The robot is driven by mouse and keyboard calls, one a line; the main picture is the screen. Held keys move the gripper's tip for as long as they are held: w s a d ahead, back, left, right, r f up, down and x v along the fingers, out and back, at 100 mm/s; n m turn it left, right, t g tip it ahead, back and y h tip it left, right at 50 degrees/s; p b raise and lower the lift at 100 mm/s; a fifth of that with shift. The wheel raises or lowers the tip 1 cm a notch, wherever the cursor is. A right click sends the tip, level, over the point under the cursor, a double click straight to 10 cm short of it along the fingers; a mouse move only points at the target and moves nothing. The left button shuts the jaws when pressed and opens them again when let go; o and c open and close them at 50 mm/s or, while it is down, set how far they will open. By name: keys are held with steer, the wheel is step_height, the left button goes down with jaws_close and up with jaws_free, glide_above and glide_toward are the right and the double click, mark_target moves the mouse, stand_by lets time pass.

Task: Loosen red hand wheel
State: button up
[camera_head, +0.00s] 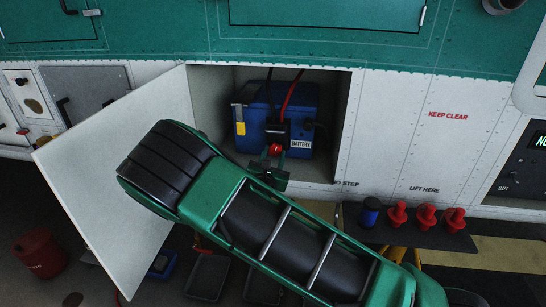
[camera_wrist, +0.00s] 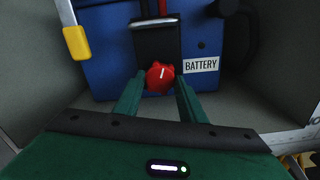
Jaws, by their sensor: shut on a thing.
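The red hand wheel (camera_head: 276,149) sits low on the front of a dark connector block on the blue battery (camera_head: 254,113), inside an open compartment. In the wrist view the red hand wheel (camera_wrist: 160,75) lies between my two fingertips, with a white mark on its face. My gripper (camera_wrist: 160,84) is shut on the wheel, one green finger on each side. My gripper (camera_head: 275,165) also shows in the head view, reaching into the compartment from below. The dark connector (camera_wrist: 157,40) has a red cable rising from it, and the "BATTERY" label (camera_wrist: 201,65) is to its right.
The compartment door (camera_head: 115,165) hangs open at the left. A shelf (camera_head: 388,233) at the right carries several red plugs (camera_head: 426,217) and a blue-and-black cylinder (camera_head: 370,212). A red bucket (camera_head: 41,254) and trays (camera_head: 208,277) stand on the floor.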

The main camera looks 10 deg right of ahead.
steer(key=shift+a+r+n, duration=0.1)
steer(key=shift+r+n, duration=0.05)
steer(key=shift+n, duration=0.65)
stand_by(1.3)
steer(key=o, duration=1.1)
steer(key=shift+c, duration=0.2)
steer(key=v, duration=1)
steer(key=shift+s, duration=0.3)
steer(key=shift+c, duration=0.2)
